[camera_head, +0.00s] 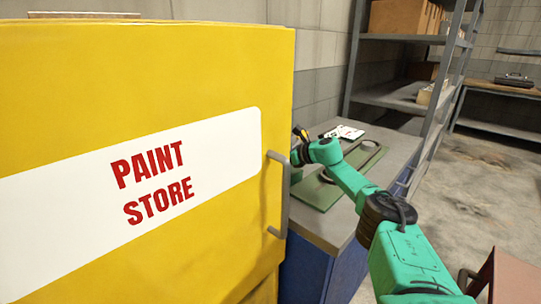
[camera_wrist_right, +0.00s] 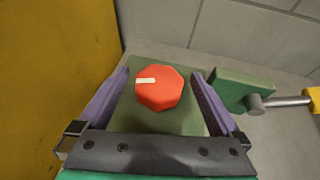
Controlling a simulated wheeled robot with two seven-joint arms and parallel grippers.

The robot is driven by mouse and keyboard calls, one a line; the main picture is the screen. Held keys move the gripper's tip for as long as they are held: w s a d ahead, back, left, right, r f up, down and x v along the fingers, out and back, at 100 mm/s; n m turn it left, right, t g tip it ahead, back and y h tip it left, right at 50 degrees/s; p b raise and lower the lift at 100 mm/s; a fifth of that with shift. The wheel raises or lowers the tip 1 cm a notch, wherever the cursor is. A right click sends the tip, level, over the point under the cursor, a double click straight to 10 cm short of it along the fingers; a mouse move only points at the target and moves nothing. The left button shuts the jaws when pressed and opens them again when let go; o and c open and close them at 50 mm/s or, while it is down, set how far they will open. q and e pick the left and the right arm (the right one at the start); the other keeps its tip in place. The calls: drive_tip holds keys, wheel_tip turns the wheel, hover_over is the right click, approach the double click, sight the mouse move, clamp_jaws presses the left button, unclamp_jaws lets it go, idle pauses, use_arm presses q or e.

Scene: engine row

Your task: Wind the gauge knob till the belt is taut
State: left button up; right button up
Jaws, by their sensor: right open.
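The gauge knob (camera_wrist_right: 160,88) is a red octagon with a white mark pointing left in the right wrist view. It stands on a green block (camera_wrist_right: 170,122). My right gripper (camera_wrist_right: 161,73) is open, its purple fingers either side of the knob with a visible gap on each side. In the head view my green right arm reaches past the yellow cabinet to the bench; the cabinet hides the knob and fingers. A dark loop (camera_head: 366,155), perhaps the belt, lies on the green plate (camera_head: 318,196); its tension cannot be told. My left gripper is out of view.
The yellow PAINT STORE cabinet (camera_head: 200,90) with its grey handle (camera_head: 283,195) stands close beside the arm. A green block (camera_wrist_right: 240,90) with a metal rod (camera_wrist_right: 285,101) sits right of the knob. Grey shelving (camera_head: 395,92) stands behind the bench (camera_head: 385,140).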

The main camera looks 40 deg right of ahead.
drive_tip(key=shift+w+a+f, duration=0.1)
drive_tip(key=shift+w+a, duration=0.1)
drive_tip(key=shift+w, duration=0.25)
drive_tip(key=c, duration=1.3)
drive_tip(key=shift+c, duration=0.2)
drive_tip(key=shift+s+m+h+p, duration=0.1)
drive_tip(key=shift+m+h+p, duration=0.5)
drive_tip(key=shift+p, duration=0.55)
drive_tip(key=m+h+p, duration=0.2)
drive_tip(key=p, duration=0.3)
drive_tip(key=m+h+p, duration=0.2)
drive_tip(key=p, duration=0.2)
drive_tip(key=m+h+p, duration=0.2)
drive_tip(key=p, duration=0.3)
drive_tip(key=shift+r+h+p, duration=0.3)
drive_tip(key=shift+h+p, duration=0.05)
drive_tip(key=shift+h, duration=0.05)
drive_tip(key=shift+f+m+g+h+p, duration=0.3)
drive_tip(key=shift+m+h+p, duration=0.15)
drive_tip(key=shift+p, duration=0.3)
